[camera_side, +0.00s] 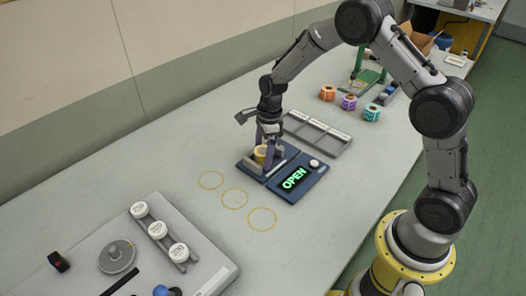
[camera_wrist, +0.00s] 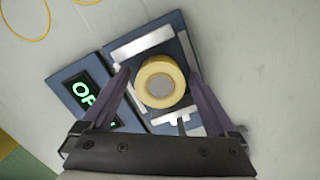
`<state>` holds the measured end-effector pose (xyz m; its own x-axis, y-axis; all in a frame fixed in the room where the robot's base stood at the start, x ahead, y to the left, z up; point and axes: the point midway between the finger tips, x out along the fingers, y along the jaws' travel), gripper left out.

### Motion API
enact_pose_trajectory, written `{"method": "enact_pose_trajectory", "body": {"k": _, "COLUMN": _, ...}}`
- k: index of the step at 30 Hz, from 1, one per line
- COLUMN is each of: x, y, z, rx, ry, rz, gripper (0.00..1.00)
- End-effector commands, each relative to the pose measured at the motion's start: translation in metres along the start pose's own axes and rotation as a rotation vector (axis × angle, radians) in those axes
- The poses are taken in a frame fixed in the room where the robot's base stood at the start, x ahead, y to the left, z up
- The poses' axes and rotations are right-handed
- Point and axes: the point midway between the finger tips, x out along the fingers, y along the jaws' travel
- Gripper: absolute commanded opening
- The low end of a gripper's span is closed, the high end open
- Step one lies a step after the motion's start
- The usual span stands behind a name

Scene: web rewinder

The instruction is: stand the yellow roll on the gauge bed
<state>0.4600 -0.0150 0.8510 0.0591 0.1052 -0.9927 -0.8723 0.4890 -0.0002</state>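The yellow roll (camera_wrist: 161,82) is on the blue gauge bed (camera_wrist: 190,62), with its round end and grey core facing up in the wrist view. In the side view the roll (camera_side: 261,154) shows between pale rails on the bed (camera_side: 277,152). My gripper (camera_wrist: 160,72) points down over the bed, one finger on each side of the roll. Narrow gaps show between the fingers and the roll, so the gripper looks open around it. The roll's underside is hidden.
A display reading OPEN (camera_side: 294,178) adjoins the bed. A grey divided tray (camera_side: 317,133) lies behind. Orange (camera_side: 327,93), purple (camera_side: 348,102) and teal (camera_side: 371,113) rolls stand farther back. Yellow rings (camera_side: 235,198) mark clear table in front. White-topped weights (camera_side: 158,230) sit front left.

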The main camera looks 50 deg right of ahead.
Motion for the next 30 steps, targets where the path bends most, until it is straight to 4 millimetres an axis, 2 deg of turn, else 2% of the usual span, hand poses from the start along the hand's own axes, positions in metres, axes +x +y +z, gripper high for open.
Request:
{"method": "enact_pose_trajectory", "body": {"k": 9, "x": -0.001, "y": 0.000, "z": 0.000, "rx": 0.000, "ry": 0.000, "rz": -0.001, "gripper": 0.98}}
{"method": "enact_pose_trajectory", "body": {"k": 13, "x": -0.011, "y": -0.001, "z": 0.001, "rx": 0.001, "ry": -0.002, "rz": -0.004, "gripper": 0.98}}
{"method": "enact_pose_trajectory", "body": {"k": 17, "x": -0.032, "y": -0.001, "z": 0.001, "rx": 0.001, "ry": -0.002, "rz": -0.004, "gripper": 0.98}}
{"method": "enact_pose_trajectory", "body": {"k": 24, "x": -0.083, "y": -0.001, "z": 0.001, "rx": 0.000, "ry": -0.002, "rz": -0.005, "gripper": 0.98}}
{"method": "enact_pose_trajectory", "body": {"k": 30, "x": -0.112, "y": -0.001, "z": 0.001, "rx": 0.001, "ry": -0.002, "rz": -0.003, "gripper": 0.98}}
